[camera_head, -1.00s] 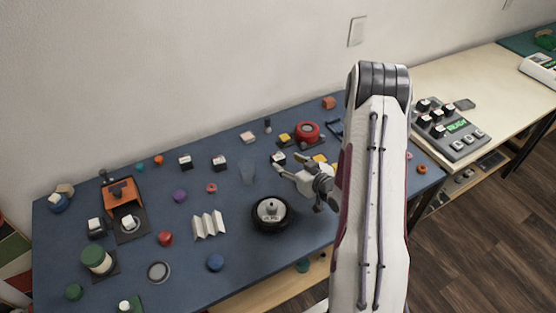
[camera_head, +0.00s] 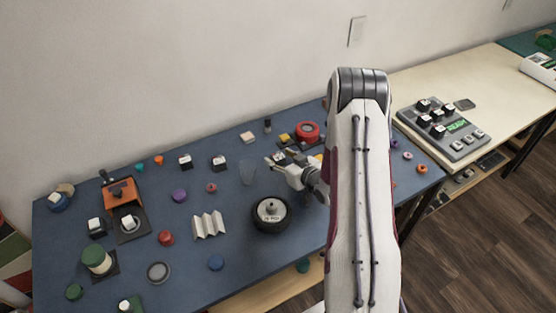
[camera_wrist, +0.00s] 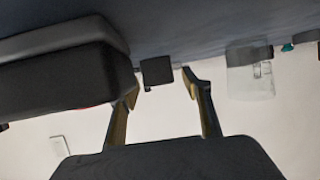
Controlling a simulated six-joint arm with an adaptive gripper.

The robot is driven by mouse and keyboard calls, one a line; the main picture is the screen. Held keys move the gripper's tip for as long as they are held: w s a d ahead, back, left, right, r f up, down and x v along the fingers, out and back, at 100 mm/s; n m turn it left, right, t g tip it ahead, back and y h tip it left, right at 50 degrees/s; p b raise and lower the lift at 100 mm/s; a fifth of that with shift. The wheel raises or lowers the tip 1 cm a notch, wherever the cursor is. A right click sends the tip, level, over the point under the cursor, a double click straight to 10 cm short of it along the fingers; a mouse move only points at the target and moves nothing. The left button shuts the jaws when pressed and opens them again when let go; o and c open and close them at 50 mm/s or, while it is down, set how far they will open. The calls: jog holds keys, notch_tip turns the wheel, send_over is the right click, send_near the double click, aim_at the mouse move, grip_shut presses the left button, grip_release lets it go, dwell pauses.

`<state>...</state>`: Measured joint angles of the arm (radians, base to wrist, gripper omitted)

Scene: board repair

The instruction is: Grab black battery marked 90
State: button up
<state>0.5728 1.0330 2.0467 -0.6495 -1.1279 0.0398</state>
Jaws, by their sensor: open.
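My gripper (camera_head: 277,166) is low over the right middle of the blue table, in front of the red round part. In the wrist view its two fingers (camera_wrist: 160,86) are apart, with nothing held between them. A small dark block (camera_wrist: 156,70) shows between the fingertips, beyond them. A large dark block (camera_wrist: 60,68) is close at the left of that view. Black blocks with white tops stand left of the gripper in the head view, one at the middle (camera_head: 219,163) and one further left (camera_head: 185,162). No marking 90 is readable, so I cannot tell which is the battery.
A translucent piece (camera_head: 248,172) lies just left of my gripper, also in the wrist view (camera_wrist: 250,78). A black round part (camera_head: 271,214) is in front. The red round part (camera_head: 307,131) is behind. A white folded piece (camera_head: 208,225) stands to the left.

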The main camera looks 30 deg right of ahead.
aim_at(281, 159)
jog(key=c, duration=1.3)
jog(key=shift+r, duration=0.2)
jog(key=shift+r, duration=4.85)
